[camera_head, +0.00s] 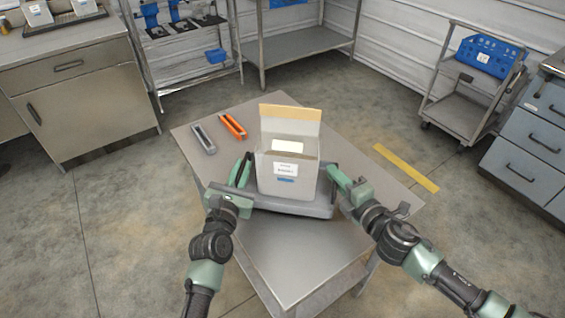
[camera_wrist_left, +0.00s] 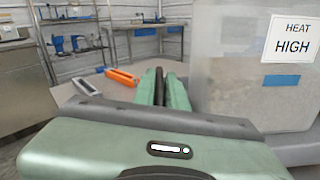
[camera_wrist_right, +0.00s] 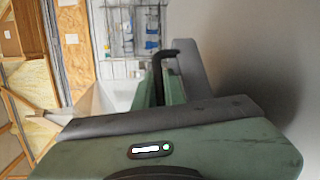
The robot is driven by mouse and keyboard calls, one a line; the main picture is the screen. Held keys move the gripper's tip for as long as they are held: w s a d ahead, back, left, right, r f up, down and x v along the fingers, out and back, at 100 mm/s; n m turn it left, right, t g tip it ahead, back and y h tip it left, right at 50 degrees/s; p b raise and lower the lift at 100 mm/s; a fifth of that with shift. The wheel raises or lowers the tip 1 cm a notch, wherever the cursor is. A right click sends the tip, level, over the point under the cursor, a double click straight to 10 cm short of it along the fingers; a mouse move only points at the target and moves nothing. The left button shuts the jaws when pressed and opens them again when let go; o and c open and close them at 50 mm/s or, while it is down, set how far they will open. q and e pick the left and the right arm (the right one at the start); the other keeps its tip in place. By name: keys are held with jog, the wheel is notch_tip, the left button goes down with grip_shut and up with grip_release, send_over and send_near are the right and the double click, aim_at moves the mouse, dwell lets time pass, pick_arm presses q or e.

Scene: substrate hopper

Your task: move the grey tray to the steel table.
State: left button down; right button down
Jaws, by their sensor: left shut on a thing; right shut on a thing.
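The grey tray (camera_head: 292,207) is over the middle of a grey metal-topped table (camera_head: 302,262); I cannot tell if it touches the top. It carries an open translucent box (camera_head: 288,184) with pale contents, a label and a raised tan flap. My left gripper (camera_head: 241,171) is shut on the tray's left handle, and the dark handle shows between its fingers (camera_wrist_left: 158,92) in the left wrist view. My right gripper (camera_head: 337,178) is shut on the right handle (camera_wrist_right: 163,60). The tray looks about level. Its far edge is hidden behind the box.
An orange holder (camera_head: 233,126) and a grey holder (camera_head: 203,139) lie on the tabletop's far left corner. A cabinet (camera_head: 85,100) stands at left, a metal bench (camera_head: 308,42) behind, and a cart (camera_head: 462,105) and drawers (camera_head: 530,140) at right. Yellow tape (camera_head: 406,168) marks the floor.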

jog(key=shift+w+d, duration=0.15)
